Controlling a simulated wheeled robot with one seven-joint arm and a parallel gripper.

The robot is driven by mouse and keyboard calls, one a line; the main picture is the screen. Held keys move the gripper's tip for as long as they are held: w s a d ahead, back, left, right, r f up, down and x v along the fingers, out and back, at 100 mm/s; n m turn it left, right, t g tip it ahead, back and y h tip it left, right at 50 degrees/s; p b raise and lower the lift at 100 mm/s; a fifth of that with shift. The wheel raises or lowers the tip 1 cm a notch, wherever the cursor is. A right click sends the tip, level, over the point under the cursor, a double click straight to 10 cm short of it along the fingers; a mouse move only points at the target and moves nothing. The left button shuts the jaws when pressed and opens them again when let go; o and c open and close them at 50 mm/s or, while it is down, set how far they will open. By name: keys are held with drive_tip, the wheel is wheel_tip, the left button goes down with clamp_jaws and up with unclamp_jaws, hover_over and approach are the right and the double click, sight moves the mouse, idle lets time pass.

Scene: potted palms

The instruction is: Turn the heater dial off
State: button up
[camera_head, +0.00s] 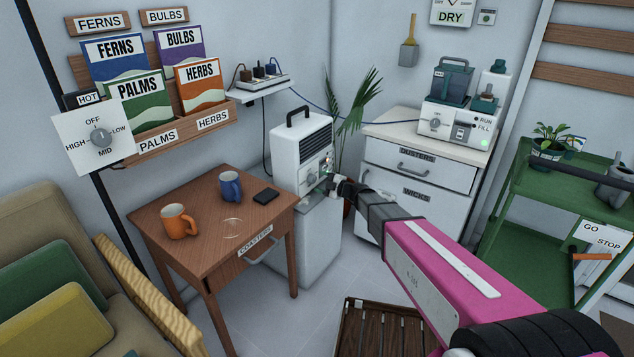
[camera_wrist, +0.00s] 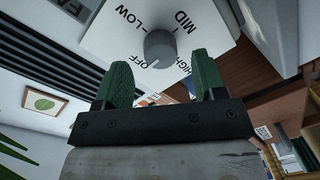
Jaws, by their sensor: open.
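The heater (camera_head: 300,135) is a white box with a dark grille and a black top handle, standing on a grey cabinet. Its grey dial (camera_wrist: 160,46) shows in the wrist view on a white plate marked OFF, LOW, MID and HIGH. The knob's pale mark points down-left, close to OFF; its exact setting is hard to tell. My gripper (camera_wrist: 163,78) is open, its green fingers either side of and just below the dial in the picture, apart from it.
A similar dial plate (camera_head: 99,138) hangs on the wall below a HOT label. A wooden table (camera_head: 190,208) with orange and blue mugs stands left of the heater. A palm (camera_head: 350,115) and a white drawer cabinet (camera_head: 415,165) stand behind and right. A slatted crate (camera_head: 375,330) lies on the floor.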

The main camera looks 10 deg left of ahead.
drive_tip(key=v, duration=0.8)
drive_tip(key=s+d+f+m+g+h, duration=0.1)
drive_tip(key=s+d+m+h, duration=0.4)
drive_tip(key=d, duration=0.6)
drive_tip(key=s+d+f+m+g+h, duration=0.2)
drive_tip(key=s+d+m+h, duration=0.3)
drive_tip(key=s+d+m, duration=0.4)
drive_tip(key=s+d+f+m+g+h, duration=0.1)
drive_tip(key=s+d+m+g+h, duration=0.2)
drive_tip(key=s+d+m+h, duration=0.3)
drive_tip(key=s+d+m, duration=0.1)
drive_tip(key=d+m, duration=0.4)
drive_tip(key=d, duration=0.3)
drive_tip(key=shift+d+f, duration=0.2)
drive_tip(key=shift+f, duration=0.1)
